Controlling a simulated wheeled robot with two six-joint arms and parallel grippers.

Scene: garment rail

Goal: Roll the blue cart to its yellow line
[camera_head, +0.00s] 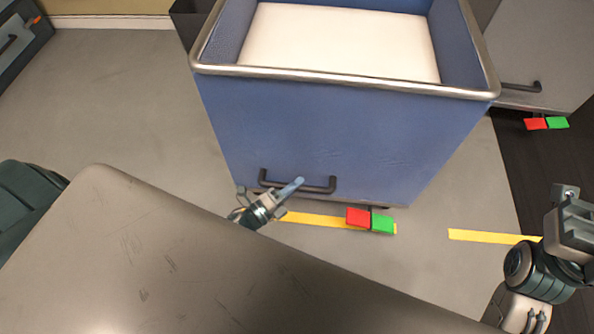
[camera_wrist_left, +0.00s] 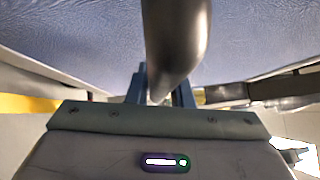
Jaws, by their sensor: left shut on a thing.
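The blue cart (camera_head: 330,130) stands upright in the head view, with a metal rim, a pale inner floor and a dark handle (camera_head: 320,188) low on its near face. My left gripper (camera_head: 290,188) is shut on this handle; in the left wrist view the dark bar (camera_wrist_left: 178,50) runs in between the blue fingers (camera_wrist_left: 160,88). One yellow line (camera_head: 310,219) lies on the floor along the cart's near lower edge. Another yellow line (camera_head: 490,236) lies farther right. My right arm shows at the lower right; its fingertips cannot be made out.
A red and green marker (camera_head: 370,220) sits at the cart's near lower edge. A grey cart (camera_head: 550,50) with a similar marker (camera_head: 546,123) stands at upper right. A dark cabinet (camera_head: 22,40) is at upper left. Open grey floor (camera_head: 110,110) lies left of the blue cart.

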